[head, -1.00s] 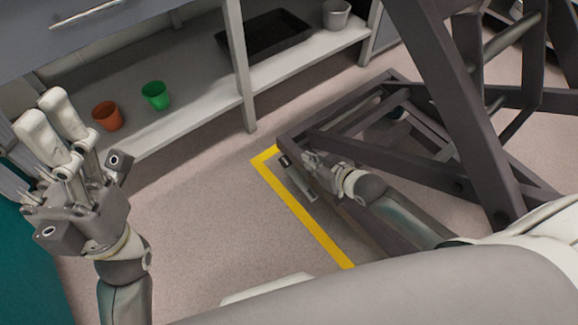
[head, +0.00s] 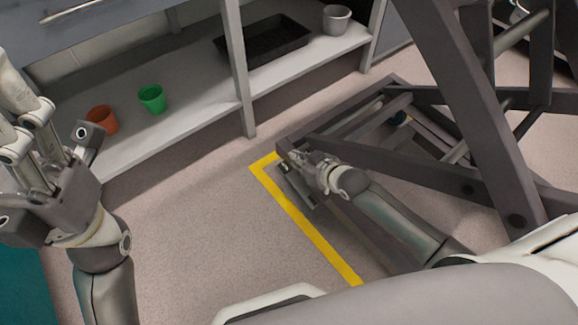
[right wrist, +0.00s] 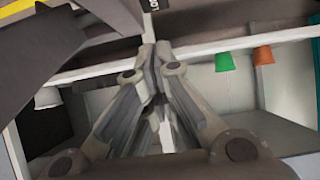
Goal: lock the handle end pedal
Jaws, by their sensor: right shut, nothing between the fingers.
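The pedal (head: 299,190) is a narrow dark grey bar low at the near-left corner of the dark metal rack frame (head: 345,150), just inside the yellow floor line. My right gripper (head: 294,163) is shut and empty at the pedal's far end, partly covering it. I cannot tell whether it touches the pedal. In the right wrist view its closed fingertips (right wrist: 154,52) point at a dark surface with a black label (right wrist: 151,4), whose lettering is cut off at the top. My left gripper (head: 20,125) is raised at the left edge, fingers apart and empty, partly out of view.
A yellow floor line (head: 310,228) runs along the rack's left side. A white shelf (head: 180,122) behind carries an orange pot (head: 102,119), a green pot (head: 152,98), a black tray (head: 262,40) and a grey pot (head: 336,18). The floor between is clear.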

